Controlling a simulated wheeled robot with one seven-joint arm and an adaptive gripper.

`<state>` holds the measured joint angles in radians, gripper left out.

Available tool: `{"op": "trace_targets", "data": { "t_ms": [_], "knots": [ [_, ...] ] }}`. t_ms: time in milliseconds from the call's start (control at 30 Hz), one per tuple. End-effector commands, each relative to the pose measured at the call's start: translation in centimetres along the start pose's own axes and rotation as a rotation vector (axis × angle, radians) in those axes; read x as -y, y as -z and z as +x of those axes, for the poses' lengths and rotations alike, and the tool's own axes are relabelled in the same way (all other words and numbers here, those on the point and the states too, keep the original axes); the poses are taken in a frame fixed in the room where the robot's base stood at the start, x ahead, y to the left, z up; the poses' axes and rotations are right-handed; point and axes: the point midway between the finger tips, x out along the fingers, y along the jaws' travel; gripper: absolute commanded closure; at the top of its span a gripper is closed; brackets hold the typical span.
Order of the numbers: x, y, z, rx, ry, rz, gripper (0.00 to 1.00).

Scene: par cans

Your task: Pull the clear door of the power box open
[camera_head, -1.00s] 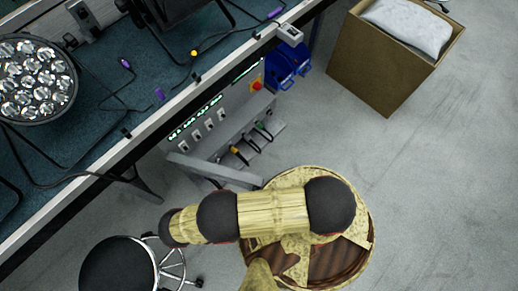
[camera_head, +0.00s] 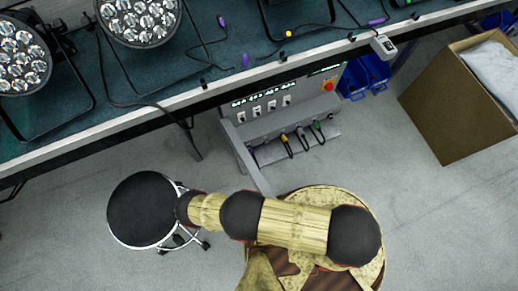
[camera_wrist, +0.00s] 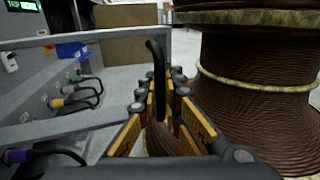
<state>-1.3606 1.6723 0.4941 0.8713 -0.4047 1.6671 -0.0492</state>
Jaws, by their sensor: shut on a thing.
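The grey power box (camera_head: 265,110) stands under the table edge, with lit indicators, sockets and plugged cables on its front. Its clear door (camera_head: 250,165) stands swung out from the box's left side, at a wide angle; mostly its grey frame shows. In the wrist view the door's upper frame bar (camera_wrist: 70,40) runs toward my gripper (camera_wrist: 165,82). The jaws are shut on the door's black curved handle (camera_wrist: 156,55), which stands up between the pads. In the head view my arm hides the gripper and the handle.
A black round stool (camera_head: 143,210) stands left of my arm. A cardboard box (camera_head: 455,110) is at the right, blue containers (camera_head: 368,76) beside the power box. Lamps (camera_head: 140,20) lie on the table (camera_head: 190,70). Coloured-plug cables (camera_wrist: 75,100) stick out from the box front. Floor between is clear.

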Motion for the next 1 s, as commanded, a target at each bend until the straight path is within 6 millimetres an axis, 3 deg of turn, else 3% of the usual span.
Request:
{"op": "trace_targets", "data": {
  "t_ms": [167,200,300,633,1000],
  "knots": [
    [-0.1,0.1,-0.1,-0.004,-0.002,0.0,1.0],
    [-0.1,0.1,-0.1,-0.004,-0.002,0.0,0.91],
    [-0.1,0.1,-0.1,-0.004,-0.002,0.0,0.86],
    [-0.1,0.0,-0.3,-0.002,-0.001,0.001,0.86],
    [-0.1,0.1,-5.1,-0.005,-0.003,0.002,0.86]
  ]
}}
